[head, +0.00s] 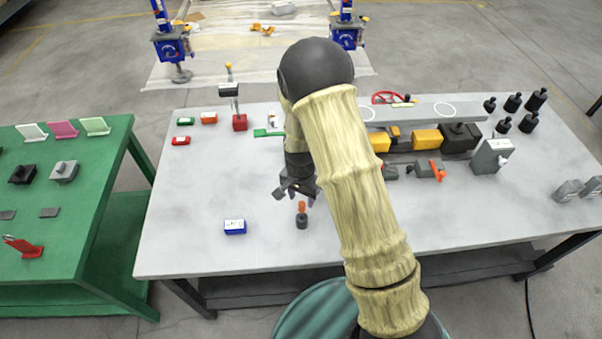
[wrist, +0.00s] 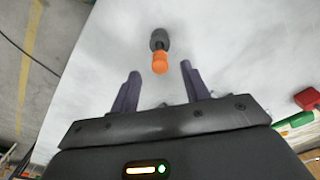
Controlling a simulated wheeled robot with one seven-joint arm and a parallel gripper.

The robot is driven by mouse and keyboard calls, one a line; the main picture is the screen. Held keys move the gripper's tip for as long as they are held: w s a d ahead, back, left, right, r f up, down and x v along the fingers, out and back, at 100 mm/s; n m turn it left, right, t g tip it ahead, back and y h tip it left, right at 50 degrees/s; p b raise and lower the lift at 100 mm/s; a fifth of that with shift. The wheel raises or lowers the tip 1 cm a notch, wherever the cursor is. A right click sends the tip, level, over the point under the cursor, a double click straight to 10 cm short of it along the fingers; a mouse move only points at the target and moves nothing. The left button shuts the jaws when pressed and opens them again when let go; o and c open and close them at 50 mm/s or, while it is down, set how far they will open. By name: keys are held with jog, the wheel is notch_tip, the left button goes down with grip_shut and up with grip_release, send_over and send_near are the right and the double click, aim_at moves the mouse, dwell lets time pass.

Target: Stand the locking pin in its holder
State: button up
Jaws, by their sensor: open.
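The locking pin, with an orange grip (head: 302,207), stands upright in a dark round holder (head: 302,222) near the front middle of the grey table. In the wrist view the orange grip (wrist: 160,64) shows just beyond my fingertips, with a short dark stem leading to the dark holder (wrist: 159,38). My gripper (head: 298,201) is just above and behind the pin in the head view. In the wrist view its two purple fingers (wrist: 160,80) are spread and empty, one to each side of the pin's line. I cannot tell how deep the pin sits.
A blue box with a white label (head: 235,227) lies left of the holder. Black cylinders (head: 513,103), an orange-handled clamp (head: 430,171) and a grey block (head: 491,156) stand to the right. A green table (head: 90,215) adjoins on the left.

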notch_tip(320, 180, up, 13)
jog(key=b, duration=0.2)
jog(key=shift+s, duration=0.2)
jog(key=shift+a+f, duration=0.1)
dwell(0.7)
jog(key=s+d+r+n+t, duration=0.1)
jog(key=s+d+r+n, duration=0.1)
jog(key=s+d, duration=0.3)
jog(key=s+d+r+n+t, duration=0.1)
jog(key=s+d+r+n, duration=0.2)
jog(key=s, duration=0.5)
jog(key=shift+s+d+r+n, duration=0.2)
jog(key=shift+s+d+n, duration=0.15)
jog(key=shift+d+n, duration=0.65)
jog(key=shift+d, duration=0.15)
jog(key=shift+c, duration=1.1)
